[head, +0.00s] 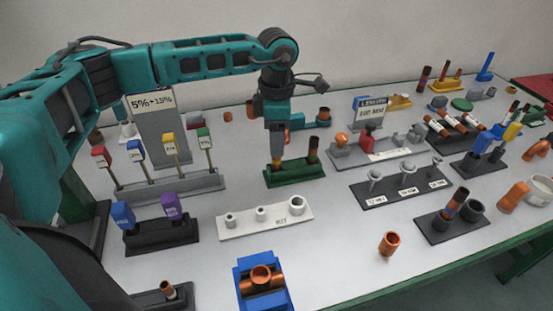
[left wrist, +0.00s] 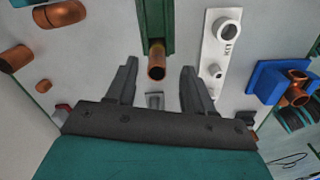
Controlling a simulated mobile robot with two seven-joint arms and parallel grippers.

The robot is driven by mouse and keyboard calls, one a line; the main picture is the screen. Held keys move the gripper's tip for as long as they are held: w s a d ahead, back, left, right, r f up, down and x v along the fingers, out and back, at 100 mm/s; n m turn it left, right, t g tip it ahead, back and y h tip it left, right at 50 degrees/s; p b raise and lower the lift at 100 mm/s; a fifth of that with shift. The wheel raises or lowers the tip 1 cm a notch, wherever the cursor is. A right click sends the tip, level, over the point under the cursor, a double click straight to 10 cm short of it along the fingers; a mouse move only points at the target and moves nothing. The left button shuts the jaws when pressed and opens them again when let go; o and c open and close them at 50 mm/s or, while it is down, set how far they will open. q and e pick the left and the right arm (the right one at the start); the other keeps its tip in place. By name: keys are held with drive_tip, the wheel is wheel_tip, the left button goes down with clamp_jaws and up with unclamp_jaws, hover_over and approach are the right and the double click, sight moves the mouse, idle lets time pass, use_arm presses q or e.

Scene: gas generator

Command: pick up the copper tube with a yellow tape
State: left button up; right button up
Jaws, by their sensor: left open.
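A green rack (head: 296,177) stands near the middle of the table and bears two upright copper tubes. The left tube (head: 277,165) is directly below my left gripper (head: 276,142), its upper part hidden by it. The right tube (head: 313,152) is dark-banded and stands clear. In the left wrist view, my left gripper (left wrist: 159,66) has its two dark fingers spread, with a copper tube's open end (left wrist: 156,72) between them and the green rack (left wrist: 155,22) behind. My right gripper is not in view.
A white fitting tray (head: 245,226) lies just in front of the green rack. A blue holder with copper fittings (head: 248,270) is at the front edge. A grey rack (head: 168,190) stands left, and a dark tray (head: 402,186) lies right. A loose copper fitting (head: 389,243) is at front right.

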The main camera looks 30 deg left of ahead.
sight(276, 160)
use_arm(q)
wheel_tip(276, 160, down, 5)
drive_tip(key=shift+w+a+f, duration=0.1)
drive_tip(key=shift+w+a, duration=0.05)
clamp_jaws()
idle(0.5)
